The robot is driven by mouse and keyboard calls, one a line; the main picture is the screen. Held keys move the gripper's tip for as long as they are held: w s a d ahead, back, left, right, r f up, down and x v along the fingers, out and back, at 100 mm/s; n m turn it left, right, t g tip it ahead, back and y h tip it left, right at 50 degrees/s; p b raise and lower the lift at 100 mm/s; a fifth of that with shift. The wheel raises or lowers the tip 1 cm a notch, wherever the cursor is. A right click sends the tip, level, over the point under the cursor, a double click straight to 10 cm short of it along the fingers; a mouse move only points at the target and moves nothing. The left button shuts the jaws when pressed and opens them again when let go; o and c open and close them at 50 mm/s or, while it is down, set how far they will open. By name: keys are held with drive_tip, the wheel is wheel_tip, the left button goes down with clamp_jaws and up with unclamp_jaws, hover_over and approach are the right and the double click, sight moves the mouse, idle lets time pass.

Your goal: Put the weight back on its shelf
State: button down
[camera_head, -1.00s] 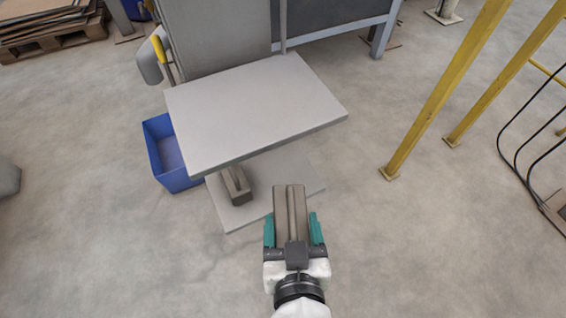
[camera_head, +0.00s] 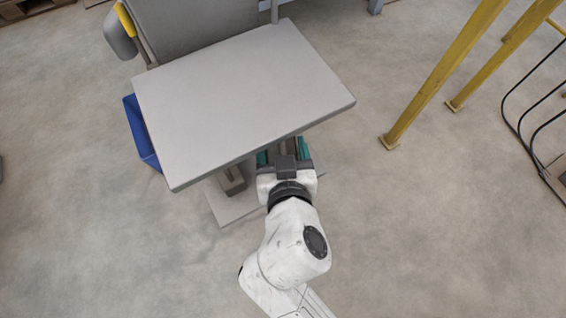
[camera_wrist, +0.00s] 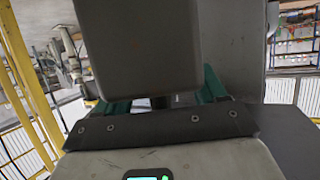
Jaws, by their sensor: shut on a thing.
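The weight (camera_wrist: 145,48) is a grey-brown block that fills the upper middle of the wrist view. My gripper (camera_head: 284,150) is shut on it, with a teal finger on each side. In the head view the gripper reaches in at the near edge of the grey table top, and the weight is mostly hidden there. Below the top is a low grey shelf plate (camera_head: 238,208), largely covered by the top and my arm. A similar brown block (camera_head: 232,181) rests on this plate, left of my gripper. I cannot tell whether the held weight touches the plate.
The grey table top (camera_head: 240,95) overhangs the shelf and lies close to my gripper. A blue bin (camera_head: 140,132) stands left of it. Yellow posts (camera_head: 440,78) and black cables (camera_head: 535,120) are at the right.

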drive_tip(key=w+f, duration=0.2)
drive_tip(key=w+f+b, duration=0.1)
drive_tip(key=w, duration=0.1)
drive_tip(key=w+a+f+b, duration=0.1)
drive_tip(key=w+f, duration=0.1)
drive_tip(key=shift+w+f, duration=0.25)
drive_tip(key=shift+f, duration=0.1)
drive_tip(key=shift+w+f+b, duration=0.15)
drive_tip(key=shift+f+b, duration=0.1)
drive_tip(key=shift+b, duration=0.05)
drive_tip(key=shift+w+a+f+b, duration=0.15)
drive_tip(key=shift+f+b, duration=0.65)
drive_tip(key=shift+f, duration=0.9)
drive_tip(key=shift+f, duration=0.1)
drive_tip(key=shift+c, duration=0.4)
unclamp_jaws()
drive_tip(key=shift+f, duration=0.2)
drive_tip(key=shift+r, duration=0.25)
drive_tip(key=p+v, duration=0.2)
drive_tip(key=v, duration=1)
